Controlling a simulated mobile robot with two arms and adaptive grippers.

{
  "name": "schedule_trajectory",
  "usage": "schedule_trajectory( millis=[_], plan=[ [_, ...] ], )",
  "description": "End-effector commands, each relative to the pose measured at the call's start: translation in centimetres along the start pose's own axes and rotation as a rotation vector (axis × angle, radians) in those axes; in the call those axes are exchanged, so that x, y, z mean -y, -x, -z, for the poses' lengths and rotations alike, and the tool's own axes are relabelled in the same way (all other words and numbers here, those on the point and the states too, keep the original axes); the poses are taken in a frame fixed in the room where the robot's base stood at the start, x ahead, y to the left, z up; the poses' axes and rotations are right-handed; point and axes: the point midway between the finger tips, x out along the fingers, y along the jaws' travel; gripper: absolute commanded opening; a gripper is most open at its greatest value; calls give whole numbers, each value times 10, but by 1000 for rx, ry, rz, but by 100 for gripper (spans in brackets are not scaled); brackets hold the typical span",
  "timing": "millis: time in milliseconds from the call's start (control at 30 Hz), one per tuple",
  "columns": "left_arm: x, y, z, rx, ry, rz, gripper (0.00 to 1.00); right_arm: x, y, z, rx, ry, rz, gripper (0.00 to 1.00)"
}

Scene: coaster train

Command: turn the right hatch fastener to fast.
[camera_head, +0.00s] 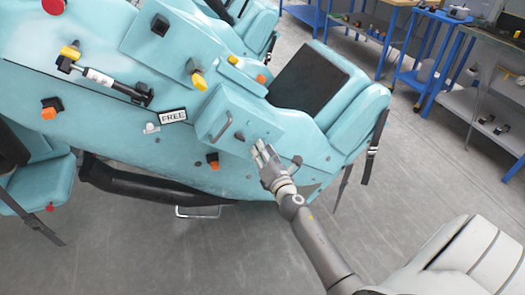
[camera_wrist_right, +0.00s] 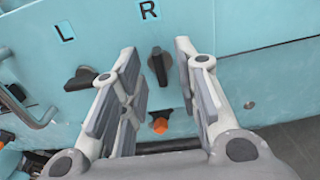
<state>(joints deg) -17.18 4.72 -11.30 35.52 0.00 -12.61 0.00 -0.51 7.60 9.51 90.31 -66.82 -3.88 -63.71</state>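The right hatch fastener is a dark knob (camera_wrist_right: 158,65) below a letter R in the right wrist view. Its long side stands nearly upright, tilted slightly. My right gripper (camera_wrist_right: 158,75) is open, with one finger on each side of this knob; gaps show between fingers and knob. In the head view my right gripper (camera_head: 261,150) is at the lower right of the light-blue hatch panel (camera_head: 240,108) and hides the right knob. The left fastener (camera_wrist_right: 82,79), below a letter L, lies nearly sideways; it also shows in the head view (camera_head: 240,136). My left gripper is not in view.
A grey bar handle (camera_wrist_right: 35,108) is left of the fasteners. An orange-tipped part (camera_wrist_right: 159,124) shows below, between my fingers. A FREE sign (camera_head: 172,116) is on the car body left of the hatch. Blue work tables (camera_head: 425,45) stand at the back right, with clear floor before them.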

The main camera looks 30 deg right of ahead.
Motion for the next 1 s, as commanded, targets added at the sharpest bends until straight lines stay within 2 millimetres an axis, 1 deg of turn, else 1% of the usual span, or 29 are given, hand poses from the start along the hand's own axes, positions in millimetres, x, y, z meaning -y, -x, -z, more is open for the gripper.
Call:
schedule_trajectory(
  millis=[100,367,400,600,633,1000],
  plan=[
    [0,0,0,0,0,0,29,0,-5,0,0,0,0,29],
    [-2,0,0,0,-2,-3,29,0,-6,0,0,0,0,29],
    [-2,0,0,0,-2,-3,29,0,-6,0,0,0,0,28],
    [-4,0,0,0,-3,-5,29,0,-6,0,0,0,0,2],
    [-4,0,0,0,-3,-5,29,0,-6,0,0,0,0,0],
    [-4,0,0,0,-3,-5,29,0,-6,0,0,-25,0,0]
  ],
)
